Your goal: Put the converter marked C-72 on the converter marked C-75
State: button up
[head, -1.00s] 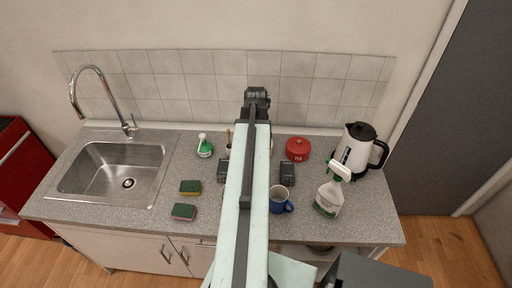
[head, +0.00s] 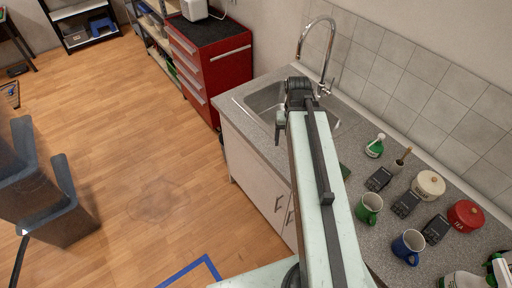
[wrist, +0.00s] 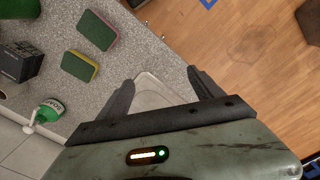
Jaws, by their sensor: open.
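Three dark box-shaped converters stand in a slanting row on the counter in the head view: one near the soap bottle (head: 379,179), a middle one (head: 406,204), and one by the blue mug (head: 436,229). Their markings are too small to read, so I cannot tell which is C-72 or C-75. In the wrist view one dark converter (wrist: 20,62) shows at the left edge, well away from my gripper. My gripper (wrist: 161,76) is open and empty, its fingers spread above the sink end of the counter near the front edge.
Two sponges (wrist: 97,30) (wrist: 79,66) lie near the sink (head: 268,102). A red tool cabinet (head: 212,65) stands beyond; the floor is open.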

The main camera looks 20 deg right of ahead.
jog(key=w+a+n, duration=0.1)
jog(key=a+n, duration=0.2)
jog(key=a, duration=1.4)
jog(key=shift+w+n, duration=0.3)
jog(key=shift+n, duration=0.1)
